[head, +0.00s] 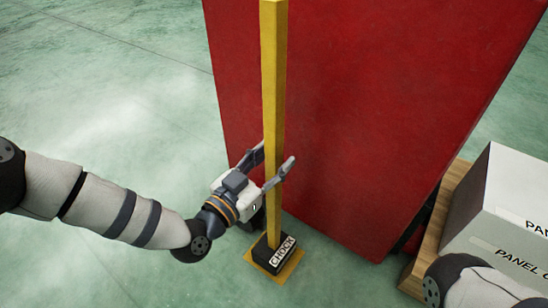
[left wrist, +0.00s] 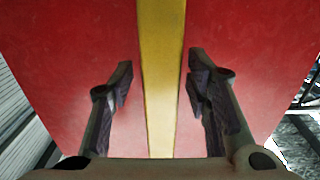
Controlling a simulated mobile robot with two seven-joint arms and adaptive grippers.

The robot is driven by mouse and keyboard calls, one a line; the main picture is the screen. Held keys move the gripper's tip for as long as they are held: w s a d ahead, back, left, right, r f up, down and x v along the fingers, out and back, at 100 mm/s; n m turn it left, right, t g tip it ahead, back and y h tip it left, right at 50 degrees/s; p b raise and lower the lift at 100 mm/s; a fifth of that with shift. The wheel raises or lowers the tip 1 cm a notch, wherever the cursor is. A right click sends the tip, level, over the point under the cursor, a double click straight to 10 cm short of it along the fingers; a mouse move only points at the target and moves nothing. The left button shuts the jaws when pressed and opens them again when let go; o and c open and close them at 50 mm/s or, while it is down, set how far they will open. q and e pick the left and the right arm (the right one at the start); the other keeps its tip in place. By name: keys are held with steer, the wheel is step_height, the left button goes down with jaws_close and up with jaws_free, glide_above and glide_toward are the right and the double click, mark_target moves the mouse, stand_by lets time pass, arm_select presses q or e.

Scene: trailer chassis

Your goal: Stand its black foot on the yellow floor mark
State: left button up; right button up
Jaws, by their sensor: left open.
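A tall yellow post (head: 273,100) stands upright with a black foot (head: 272,254) labelled CHOCK. The foot rests on the yellow floor mark (head: 256,270), whose edges show around it. My left gripper (head: 273,165) is open around the lower part of the post, a finger on each side. In the left wrist view the post (left wrist: 162,60) runs between the two fingers (left wrist: 160,85), with a gap on both sides. The foot is out of that view. My right gripper is not visible.
A large red panel (head: 370,110) stands close behind the post. A grey box (head: 500,215) labelled PANEL sits on a wooden pallet (head: 432,235) at the right. The green floor (head: 110,110) at the left is clear.

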arm_select(q)
steer(key=p+v, duration=0.3)
steer(key=v, duration=0.8)
steer(key=shift+s+a, duration=0.15)
steer(key=shift+s, duration=0.05)
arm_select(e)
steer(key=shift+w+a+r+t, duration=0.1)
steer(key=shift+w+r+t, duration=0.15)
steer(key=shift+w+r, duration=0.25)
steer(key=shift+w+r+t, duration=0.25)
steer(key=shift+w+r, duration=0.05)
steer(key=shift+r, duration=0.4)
